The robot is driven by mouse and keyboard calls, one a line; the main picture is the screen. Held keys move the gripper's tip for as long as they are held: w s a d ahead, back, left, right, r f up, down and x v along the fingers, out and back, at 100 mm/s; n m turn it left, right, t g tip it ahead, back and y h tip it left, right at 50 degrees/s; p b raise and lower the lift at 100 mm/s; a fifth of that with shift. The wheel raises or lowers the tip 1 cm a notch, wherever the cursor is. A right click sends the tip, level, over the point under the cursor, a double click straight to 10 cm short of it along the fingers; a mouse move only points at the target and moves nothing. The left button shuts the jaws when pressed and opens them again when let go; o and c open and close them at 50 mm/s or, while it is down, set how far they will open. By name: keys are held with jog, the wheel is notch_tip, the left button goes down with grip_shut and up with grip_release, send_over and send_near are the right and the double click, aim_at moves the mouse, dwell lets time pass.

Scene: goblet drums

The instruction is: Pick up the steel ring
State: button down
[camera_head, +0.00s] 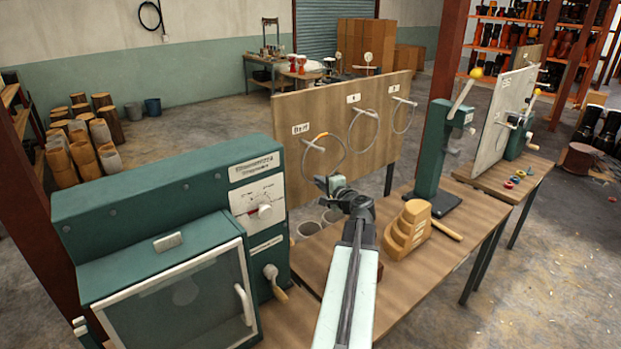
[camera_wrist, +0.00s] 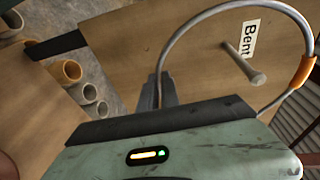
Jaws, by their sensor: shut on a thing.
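The steel ring is a thin grey hoop with an orange band, in front of the board's left peg (camera_head: 313,146). In the head view its right side (camera_head: 344,155) curves down to my gripper (camera_head: 333,184). In the wrist view the ring (camera_wrist: 205,16) fills the upper right, with the orange band (camera_wrist: 303,72) at the right. My gripper (camera_wrist: 165,92) is shut on its wire. The peg (camera_wrist: 243,62) and a "Bent" label (camera_wrist: 250,38) show inside the loop. I cannot tell whether the ring touches the peg. My gripper's body hides its lower part.
Two more rings, a middle one (camera_head: 377,132) and a right one (camera_head: 412,118), hang on the upright wooden board (camera_head: 380,100). A green oven (camera_head: 150,200) stands left. A stepped wooden block (camera_head: 408,228) and a green lever press (camera_head: 436,155) stand on the bench (camera_head: 455,245).

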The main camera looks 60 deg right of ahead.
jog(key=s+a+r, duration=0.1)
jog(key=s, duration=0.9)
jog(key=shift+s+p, duration=0.35)
jog(key=shift+p, duration=0.1)
jog(key=shift+a, duration=0.15)
